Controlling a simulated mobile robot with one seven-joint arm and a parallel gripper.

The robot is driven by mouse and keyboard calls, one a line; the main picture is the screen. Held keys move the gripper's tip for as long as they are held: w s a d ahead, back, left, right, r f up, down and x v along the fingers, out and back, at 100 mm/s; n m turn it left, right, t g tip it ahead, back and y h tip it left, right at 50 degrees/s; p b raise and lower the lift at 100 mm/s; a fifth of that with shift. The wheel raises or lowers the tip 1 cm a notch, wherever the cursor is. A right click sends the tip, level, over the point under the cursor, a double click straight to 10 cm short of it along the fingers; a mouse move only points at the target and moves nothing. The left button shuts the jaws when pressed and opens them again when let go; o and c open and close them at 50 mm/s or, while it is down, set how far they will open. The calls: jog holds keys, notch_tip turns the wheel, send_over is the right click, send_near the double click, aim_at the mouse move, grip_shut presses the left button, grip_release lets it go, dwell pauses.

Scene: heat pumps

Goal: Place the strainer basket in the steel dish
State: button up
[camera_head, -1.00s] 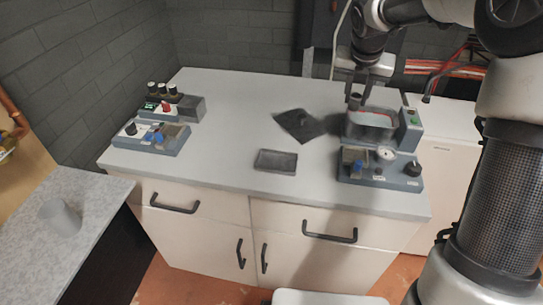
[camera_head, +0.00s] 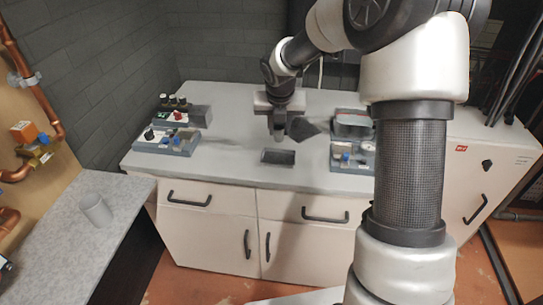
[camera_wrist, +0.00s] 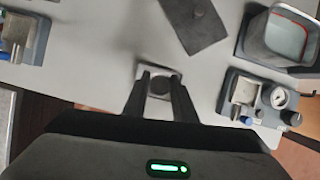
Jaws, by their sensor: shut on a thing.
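The steel dish (camera_head: 278,158) is a small, dark grey rectangular tray near the front edge of the worktop. My gripper (camera_head: 278,128) is above it and slightly behind in the head view. It is shut on a small dark round piece, which I take for the strainer basket (camera_wrist: 160,85), seen end-on between the fingertips in the wrist view. The dish (camera_wrist: 143,73) shows as a pale edge behind it there, mostly covered by the basket and fingers. The basket appears held above the dish, apart from it; the exact gap is hard to judge.
A dark flat square (camera_wrist: 194,24) lies on the worktop behind the dish. To the right is a grey unit with a tank (camera_head: 352,125) and gauge (camera_wrist: 278,98). Valve units (camera_head: 168,140) stand at the left.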

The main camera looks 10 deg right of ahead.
notch_tip(320, 180, down, 8)
jog(key=shift+b, duration=0.75)
jog(key=shift+f, duration=0.1)
jog(key=o, duration=1)
jog(key=shift+o, duration=0.2)
jog(key=p+v, duration=0.2)
jog(key=v, duration=1)
jog(key=shift+p, duration=0.35)
jog(key=shift+w, duration=0.1)
